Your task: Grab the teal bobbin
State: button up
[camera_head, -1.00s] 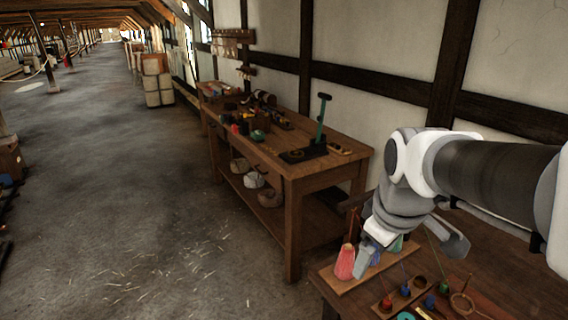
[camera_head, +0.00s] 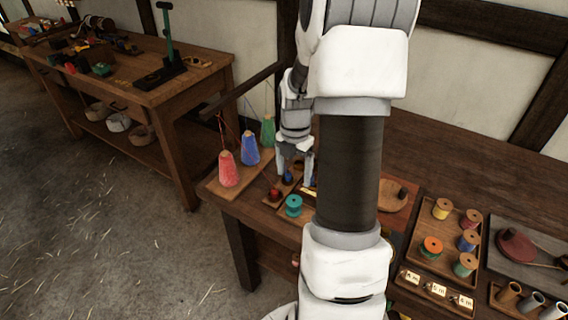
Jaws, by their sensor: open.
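The teal bobbin (camera_head: 293,206) stands on the near bench, close to its front left edge, just left of my forearm. My gripper (camera_head: 294,176) is open, fingers pointing down, a little behind and above the bobbin in the picture. Nothing shows between its fingers but the small dark and blue items on the bench behind. The bobbin is in full view and apart from the gripper.
Red (camera_head: 228,170), blue (camera_head: 249,148) and green (camera_head: 268,130) thread cones stand on a board left of the gripper. A tray of several coloured spools (camera_head: 400,272) lies right of my arm, which hides the bench's middle. Another workbench (camera_head: 150,95) stands at the left.

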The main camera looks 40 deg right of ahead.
aim_at(294, 200)
jog(key=f+b, duration=0.4)
jog(key=f, duration=0.2)
jog(key=f+b, duration=0.4)
jog(key=f, duration=0.1)
jog(key=shift+d+f, duration=0.2)
jog(key=shift+f, duration=0.15)
jog(key=shift+c, duration=0.2)
jog(key=c, duration=0.9)
notch_tip(294, 200, up, 8)
jog(key=p, duration=0.7)
jog(key=shift+r, duration=0.15)
